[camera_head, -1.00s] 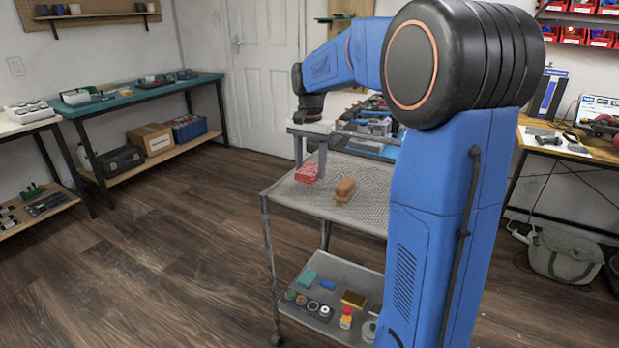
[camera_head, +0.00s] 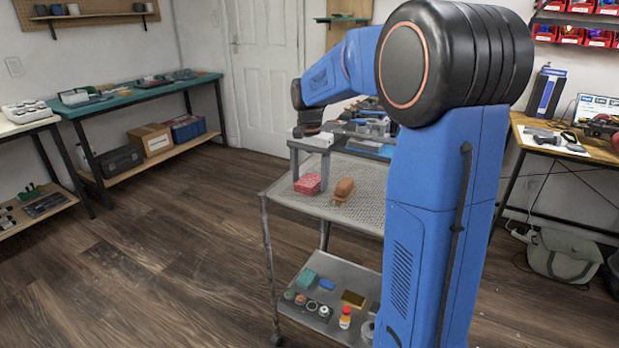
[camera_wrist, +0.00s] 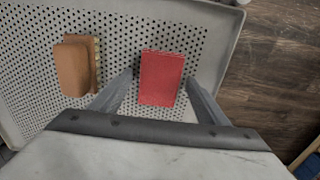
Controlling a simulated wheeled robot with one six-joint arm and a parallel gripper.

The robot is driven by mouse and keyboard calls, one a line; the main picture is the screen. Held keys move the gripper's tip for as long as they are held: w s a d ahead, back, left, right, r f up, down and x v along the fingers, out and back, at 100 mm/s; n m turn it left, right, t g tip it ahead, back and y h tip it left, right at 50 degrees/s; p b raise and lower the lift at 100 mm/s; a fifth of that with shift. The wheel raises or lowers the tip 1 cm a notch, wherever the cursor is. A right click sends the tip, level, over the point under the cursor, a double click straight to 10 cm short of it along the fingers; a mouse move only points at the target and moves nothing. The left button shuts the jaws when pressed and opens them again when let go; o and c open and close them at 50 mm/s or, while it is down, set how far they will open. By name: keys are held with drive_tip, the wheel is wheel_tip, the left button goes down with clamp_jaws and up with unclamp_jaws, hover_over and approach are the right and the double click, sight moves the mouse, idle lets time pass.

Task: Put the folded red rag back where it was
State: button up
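The folded red rag (camera_head: 308,184) lies on the perforated top of the cart (camera_head: 285,197), near its left end. In the wrist view the rag (camera_wrist: 161,77) is a flat red block between the two fingers of my gripper (camera_wrist: 160,82). A narrow gap shows between the rag and each finger, so the gripper looks open around it. In the head view my gripper (camera_head: 310,170) points down, one finger on either side of the rag.
A brown wooden-backed brush (camera_head: 343,190) lies beside the rag; it also shows in the wrist view (camera_wrist: 73,68). The lower shelf (camera_head: 335,268) holds several small items. The floor to the left is clear.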

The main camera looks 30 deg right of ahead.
sight(310, 180)
drive_tip(key=shift+r, duration=0.15)
wheel_tip(310, 180, up, 12)
drive_tip(key=s+a+f+n+t, duration=0.1)
drive_tip(key=s+a+n, duration=0.2)
drive_tip(key=s, duration=0.6)
drive_tip(key=s+a+f+n+t, duration=0.1)
drive_tip(key=s+a+f+n, duration=0.2)
drive_tip(key=s, duration=0.6)
drive_tip(key=s+a+f+n+t, duration=0.1)
drive_tip(key=s+a+f+n, duration=0.1)
drive_tip(key=s+f, duration=0.3)
drive_tip(key=s+a+f+n+t, duration=0.1)
drive_tip(key=s+f+n, duration=0.2)
drive_tip(key=s, duration=0.7)
drive_tip(key=shift+s+a+f+t, duration=0.15)
drive_tip(key=shift+a+f+t, duration=0.25)
drive_tip(key=shift+f, duration=0.45)
